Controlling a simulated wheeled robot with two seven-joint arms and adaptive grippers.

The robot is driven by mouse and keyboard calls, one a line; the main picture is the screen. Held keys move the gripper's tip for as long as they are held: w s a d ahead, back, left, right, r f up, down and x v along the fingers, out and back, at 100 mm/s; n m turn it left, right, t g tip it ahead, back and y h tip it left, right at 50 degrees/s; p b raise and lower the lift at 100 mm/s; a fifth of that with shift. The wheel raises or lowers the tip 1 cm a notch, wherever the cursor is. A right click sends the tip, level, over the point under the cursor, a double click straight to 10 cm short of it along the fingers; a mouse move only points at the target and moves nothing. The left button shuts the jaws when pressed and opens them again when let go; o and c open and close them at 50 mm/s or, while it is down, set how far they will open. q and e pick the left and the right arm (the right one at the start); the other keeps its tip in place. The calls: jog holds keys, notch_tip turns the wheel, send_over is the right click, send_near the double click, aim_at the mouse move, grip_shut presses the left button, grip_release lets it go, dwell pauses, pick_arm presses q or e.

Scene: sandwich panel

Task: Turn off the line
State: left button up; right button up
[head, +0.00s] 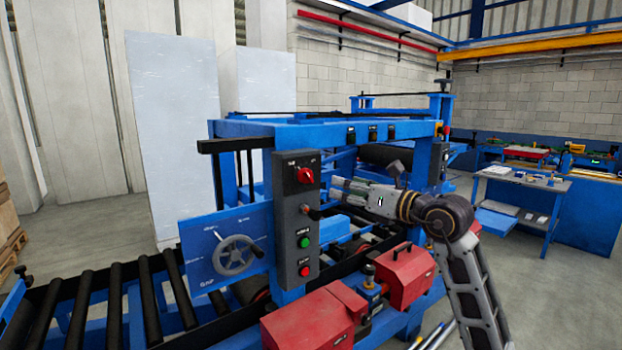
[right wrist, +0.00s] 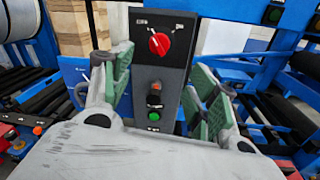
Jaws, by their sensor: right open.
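The dark control panel (head: 293,220) stands upright on the blue machine frame. It carries a red rotary switch (head: 305,175) at the top, a dark control (head: 306,209) below it, a green button (head: 304,241) and a red button (head: 304,270) at the bottom. My right gripper (head: 337,192) is just right of the panel, level with its upper half. In the right wrist view my right gripper (right wrist: 161,78) is open and empty, its green-padded fingers on either side of the panel. The red switch (right wrist: 159,43) shows between and above them. My left gripper is not in view.
A blue plate with a handwheel (head: 233,255) is left of the panel. A roller conveyor (head: 110,300) runs at the lower left. Red housings (head: 312,318) lie below my right arm. A blue workbench (head: 520,180) stands at the right, with open floor before it.

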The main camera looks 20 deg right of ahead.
jog(key=p, duration=0.2)
send_near(311, 177)
jog(key=x, duration=0.3)
jog(key=p+x, duration=0.1)
jog(key=x, duration=0.4)
jog(key=shift+w, duration=0.25)
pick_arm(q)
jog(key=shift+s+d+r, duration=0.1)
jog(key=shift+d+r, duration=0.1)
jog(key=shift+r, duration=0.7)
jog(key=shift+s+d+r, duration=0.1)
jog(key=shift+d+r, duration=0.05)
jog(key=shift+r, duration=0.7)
pick_arm(e)
jog(key=shift+x, duration=0.8)
jog(key=shift+a, duration=0.1)
jog(key=c, duration=1)
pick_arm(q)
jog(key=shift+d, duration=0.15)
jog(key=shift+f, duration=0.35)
pick_arm(e)
jog(key=shift+n, duration=0.5)
pick_arm(q)
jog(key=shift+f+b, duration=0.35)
jog(key=shift+b, duration=0.1)
pick_arm(e)
jog(key=shift+n, duration=0.6)
